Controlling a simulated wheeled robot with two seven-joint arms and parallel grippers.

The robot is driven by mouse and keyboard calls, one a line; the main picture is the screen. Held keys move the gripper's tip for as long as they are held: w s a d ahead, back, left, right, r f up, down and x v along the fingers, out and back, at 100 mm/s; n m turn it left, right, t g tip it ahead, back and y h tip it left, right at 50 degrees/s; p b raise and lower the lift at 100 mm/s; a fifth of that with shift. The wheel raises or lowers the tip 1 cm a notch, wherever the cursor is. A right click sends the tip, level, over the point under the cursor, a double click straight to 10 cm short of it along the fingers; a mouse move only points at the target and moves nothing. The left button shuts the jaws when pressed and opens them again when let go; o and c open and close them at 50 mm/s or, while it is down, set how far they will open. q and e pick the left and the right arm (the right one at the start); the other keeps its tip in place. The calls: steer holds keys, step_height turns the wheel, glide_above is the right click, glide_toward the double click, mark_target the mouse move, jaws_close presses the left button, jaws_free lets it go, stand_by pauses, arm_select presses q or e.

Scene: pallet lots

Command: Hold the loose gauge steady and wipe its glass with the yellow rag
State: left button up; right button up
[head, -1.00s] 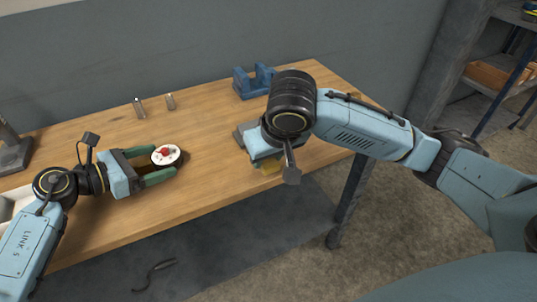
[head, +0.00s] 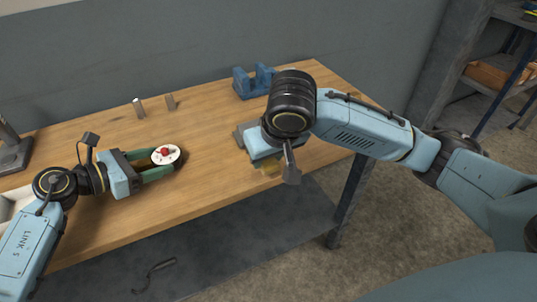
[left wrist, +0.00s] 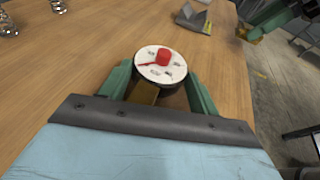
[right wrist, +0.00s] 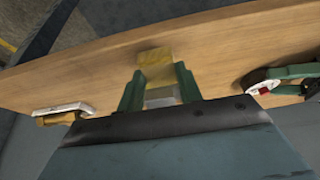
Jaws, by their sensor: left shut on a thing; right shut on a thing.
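The loose gauge (head: 166,155) has a round white dial with a red part at its middle and a dark rim. My left gripper (head: 160,163) is shut on it near the bench's front edge, one green finger at each side in the left wrist view (left wrist: 163,88). The dial faces up and is uncovered. The yellow rag (head: 267,169) shows below my right gripper, which is near the front edge, to the right of the gauge and apart from it. In the right wrist view my right gripper (right wrist: 159,90) is shut on the rag (right wrist: 155,62).
A grey item (head: 241,137) lies on the bench (head: 215,150), partly hidden by my right gripper. A blue block-like fixture (head: 254,83) stands at the back. Two small metal pieces (head: 138,107) stand behind the gauge. The bench between the gauge and my right gripper is clear.

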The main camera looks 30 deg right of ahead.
mark_target(180, 152)
stand_by(0.4)
steer(key=w+a+n+y, duration=0.1)
steer(key=w+a+n, duration=0.1)
steer(key=w+a+r+n, duration=0.1)
steer(key=w+a+n, duration=0.1)
steer(key=w, duration=0.1)
steer(key=w+a+r+n+y, duration=0.1)
steer(key=w+a+n, duration=0.1)
steer(key=shift+w+g+y, duration=0.3)
steer(key=shift+w, duration=0.05)
steer(key=w+a+r+n+g+y, duration=0.1)
steer(key=w+a+r+n, duration=0.3)
steer(key=a+n, duration=0.4)
steer(key=shift+w+a+n+g+y, duration=0.3)
steer(key=shift+w+a+g+y, duration=0.1)
steer(key=shift+w+a+g, duration=0.25)
steer(key=shift+s+d+f, duration=0.1)
steer(key=shift+f, duration=1.2)
steer(key=shift+d+f, duration=0.1)
steer(key=shift+f, duration=1.15)
steer(key=shift+f, duration=0.4)
steer(key=shift+w+d, duration=0.15)
steer(key=shift+w, duration=0.3)
